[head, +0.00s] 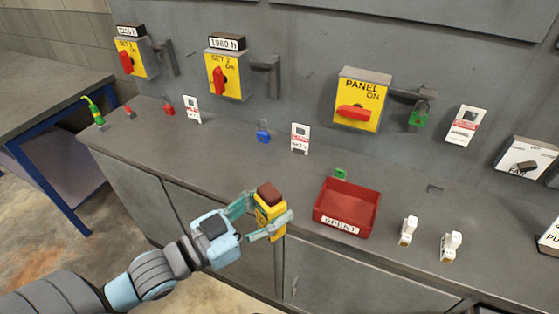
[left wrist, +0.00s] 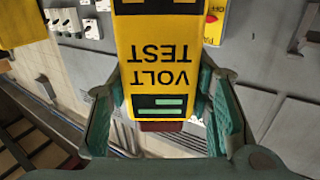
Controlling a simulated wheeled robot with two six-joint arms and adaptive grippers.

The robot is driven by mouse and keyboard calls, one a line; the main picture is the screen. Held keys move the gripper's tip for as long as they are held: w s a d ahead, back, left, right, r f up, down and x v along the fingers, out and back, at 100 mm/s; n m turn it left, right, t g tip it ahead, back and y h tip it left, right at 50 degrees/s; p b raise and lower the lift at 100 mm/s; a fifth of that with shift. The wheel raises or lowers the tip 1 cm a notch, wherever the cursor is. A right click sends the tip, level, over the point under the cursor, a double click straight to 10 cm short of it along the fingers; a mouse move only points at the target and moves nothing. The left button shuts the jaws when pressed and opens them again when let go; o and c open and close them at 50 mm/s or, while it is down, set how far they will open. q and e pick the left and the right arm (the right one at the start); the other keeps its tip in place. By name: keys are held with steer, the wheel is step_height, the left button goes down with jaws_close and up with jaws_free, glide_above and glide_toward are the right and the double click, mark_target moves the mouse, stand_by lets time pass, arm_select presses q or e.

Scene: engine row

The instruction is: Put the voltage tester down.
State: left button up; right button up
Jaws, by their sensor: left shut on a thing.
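The voltage tester (head: 269,207) is a yellow block with a dark red top. My left gripper (head: 267,219) is shut on it and holds it upright near the front edge of the grey counter (head: 240,148), left of the red tray. In the left wrist view the tester (left wrist: 163,60) fills the middle, its label "VOLT TEST" upside down, between the two green fingers of the left gripper (left wrist: 165,115). I cannot tell whether its bottom touches the counter. My right gripper is in neither view.
A red tray marked "SPENT" (head: 347,207) stands right of the tester. Two white items (head: 408,231) stand farther right. A blue padlock (head: 263,131), a red padlock (head: 168,106) and white tags (head: 300,138) line the back. The counter left of the tester is mostly clear.

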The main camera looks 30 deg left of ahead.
arm_select(q)
steer(key=w+a+f+n+t+y+b, duration=0.1)
steer(key=w+a+f+n+y+b, duration=0.2)
steer(key=w+a, duration=0.7)
steer(key=w+a+r+n+t+y+b, duration=0.1)
steer(key=w+a+r+y+b, duration=0.1)
steer(key=w+a+r+y, duration=0.25)
steer(key=w+a+r+n+y+b, duration=0.1)
steer(key=w+a+r+n+b, duration=0.15)
steer(key=w+a, duration=0.4)
steer(key=shift+m, duration=0.45)
steer(key=f+b, duration=0.1)
steer(key=f, duration=0.5)
steer(key=s+f+b, duration=0.1)
steer(key=f+b, duration=0.1)
steer(key=f, duration=0.4)
steer(key=a+f+b, duration=0.1)
steer(key=f, duration=0.6)
steer(key=shift+s, duration=0.4)
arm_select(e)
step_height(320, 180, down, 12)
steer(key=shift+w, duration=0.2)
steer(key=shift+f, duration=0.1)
arm_select(q)
steer(key=shift+f+b, duration=0.1)
steer(key=shift+b, duration=0.2)
steer(key=o, duration=1.5)
steer(key=shift+c, duration=0.2)
